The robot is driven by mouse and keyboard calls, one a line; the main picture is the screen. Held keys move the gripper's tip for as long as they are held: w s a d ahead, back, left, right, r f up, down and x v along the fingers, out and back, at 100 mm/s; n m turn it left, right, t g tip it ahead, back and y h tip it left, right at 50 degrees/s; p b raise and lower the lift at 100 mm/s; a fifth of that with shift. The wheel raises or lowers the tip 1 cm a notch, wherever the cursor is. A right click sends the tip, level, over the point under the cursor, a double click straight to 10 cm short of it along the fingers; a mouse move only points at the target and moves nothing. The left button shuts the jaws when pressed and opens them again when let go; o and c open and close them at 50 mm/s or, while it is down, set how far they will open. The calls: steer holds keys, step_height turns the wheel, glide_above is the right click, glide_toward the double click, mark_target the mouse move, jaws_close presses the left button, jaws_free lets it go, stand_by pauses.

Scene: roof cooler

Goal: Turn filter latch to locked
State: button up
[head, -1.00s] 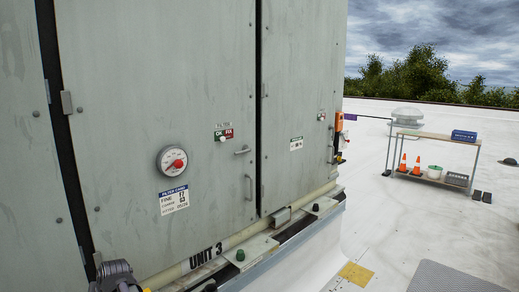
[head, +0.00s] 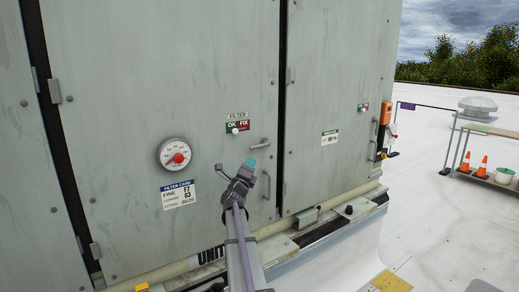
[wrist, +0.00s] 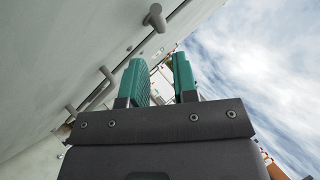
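The filter latch (head: 260,142) is a small grey handle on the filter door, just below and right of the OK/FIX sign. Its lever lies roughly level. In the wrist view, a grey knob-ended latch (wrist: 154,18) sticks out of the panel beyond my fingertips. My gripper (head: 250,163) is in front of the door, just below and slightly left of the latch, not touching it. In the wrist view, the two teal fingers of my gripper (wrist: 161,72) are apart with nothing between them. The door's pull handle (head: 266,185) is right of my gripper.
A round gauge (head: 173,154) and a filter card (head: 178,194) are on the door to the left. The OK/FIX indicator (head: 237,127) is above my gripper. A pull handle (wrist: 95,88) shows close to the fingers. A shelf table (head: 490,179) stands at right on open roof.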

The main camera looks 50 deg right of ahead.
mark_target(257, 146)
steer(key=p+x, duration=0.3)
steer(key=x, duration=0.7)
steer(key=shift+r+p, duration=0.15)
steer(key=shift+p, duration=0.25)
jaws_close()
